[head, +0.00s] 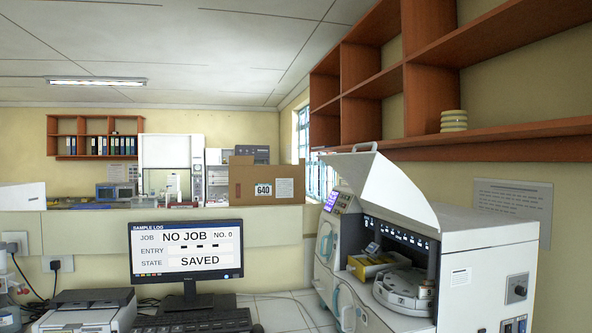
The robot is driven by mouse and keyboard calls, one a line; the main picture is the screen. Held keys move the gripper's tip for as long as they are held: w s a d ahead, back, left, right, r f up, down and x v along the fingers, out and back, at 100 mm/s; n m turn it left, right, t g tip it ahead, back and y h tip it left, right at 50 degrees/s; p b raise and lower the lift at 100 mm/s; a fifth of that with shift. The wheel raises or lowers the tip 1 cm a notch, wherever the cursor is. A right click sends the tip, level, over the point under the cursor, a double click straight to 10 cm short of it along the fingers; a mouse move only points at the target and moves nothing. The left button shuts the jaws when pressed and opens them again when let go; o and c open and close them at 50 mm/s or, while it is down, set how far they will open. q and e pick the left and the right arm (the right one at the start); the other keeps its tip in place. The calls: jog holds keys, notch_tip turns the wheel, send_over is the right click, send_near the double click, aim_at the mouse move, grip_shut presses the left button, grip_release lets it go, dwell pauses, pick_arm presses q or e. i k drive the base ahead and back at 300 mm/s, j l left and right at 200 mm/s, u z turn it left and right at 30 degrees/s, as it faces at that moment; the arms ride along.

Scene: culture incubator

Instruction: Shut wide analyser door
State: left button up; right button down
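The wide analyser (485,255) is a white bench machine at the lower right of the head view. Its wide white door (385,190) is raised, tilted up over the front opening, with a handle (352,148) at its upper edge. The opening shows a pale round carousel (405,287) and a yellow tray (366,268). Neither of my grippers is in view.
A monitor (187,250) reading "NO JOB" and "SAVED" stands left of the analyser, with a keyboard (200,321) below and a printer (85,312) beside it. Wooden shelves (430,95) hang above the analyser. A cardboard box (266,182) sits on the partition behind.

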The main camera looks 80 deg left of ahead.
aim_at(379, 186)
jog(key=j+u, duration=0.3)
jog(key=u, duration=0.15)
jog(key=i+j+u, duration=0.15)
jog(key=j+u, duration=0.15)
jog(key=u, duration=0.15)
jog(key=i+j+u, duration=0.1)
jog(key=j+u, duration=0.15)
jog(key=u, duration=0.15)
